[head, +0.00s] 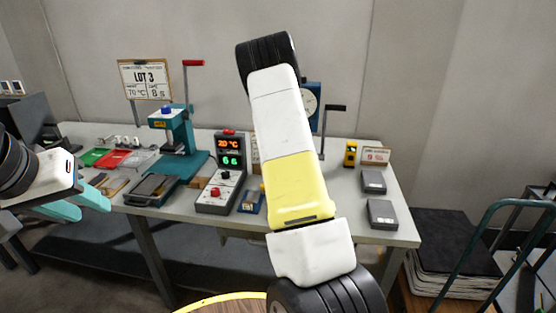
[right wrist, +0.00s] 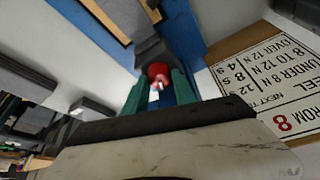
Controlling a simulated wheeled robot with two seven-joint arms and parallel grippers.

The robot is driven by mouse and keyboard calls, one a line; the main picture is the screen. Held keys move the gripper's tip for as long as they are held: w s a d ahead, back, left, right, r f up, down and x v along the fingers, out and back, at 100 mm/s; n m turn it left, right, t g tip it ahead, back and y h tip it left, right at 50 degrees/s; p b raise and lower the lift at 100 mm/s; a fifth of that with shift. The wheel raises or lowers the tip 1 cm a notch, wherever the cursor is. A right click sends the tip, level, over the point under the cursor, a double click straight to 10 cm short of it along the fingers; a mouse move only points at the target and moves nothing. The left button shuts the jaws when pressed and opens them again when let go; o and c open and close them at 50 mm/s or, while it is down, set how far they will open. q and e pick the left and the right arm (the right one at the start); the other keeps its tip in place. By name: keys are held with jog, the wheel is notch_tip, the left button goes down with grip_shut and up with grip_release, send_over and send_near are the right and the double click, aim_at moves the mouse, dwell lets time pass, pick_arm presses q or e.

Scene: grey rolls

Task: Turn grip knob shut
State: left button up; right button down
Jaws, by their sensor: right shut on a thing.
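The grip knob, a red round knob (right wrist: 158,73), shows in the right wrist view between the teal fingers of my right gripper (right wrist: 158,90). The fingers are shut on it, one on each side, in front of a blue upright part (right wrist: 180,28). In the head view my right arm hides the knob and the right gripper. A blue stand with a round dial (head: 312,100) shows partly behind that arm. My left gripper (head: 82,205) is at the left, before the table's edge, with its teal fingers apart and nothing between them.
On the table (head: 335,215) stand a teal press (head: 178,135), a control box (head: 222,185) with lit displays, and two grey blocks (head: 381,212). A printed board (right wrist: 265,80) lies close to the right of my right gripper. A green-railed cart (head: 490,225) stands at the right.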

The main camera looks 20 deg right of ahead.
jog(key=m, duration=0.2)
jog(key=m+g, duration=0.1)
jog(key=m, duration=0.1)
jog(key=shift+w+a+m+g+h, duration=0.1)
jog(key=shift+w+m+g+h, duration=0.05)
jog(key=shift+m+g+h, duration=0.2)
dwell(0.4)
jog(key=c, duration=1)
grip_release()
jog(key=v, duration=0.7)
jog(key=shift+a+r, duration=0.15)
jog(key=shift+r, duration=0.2)
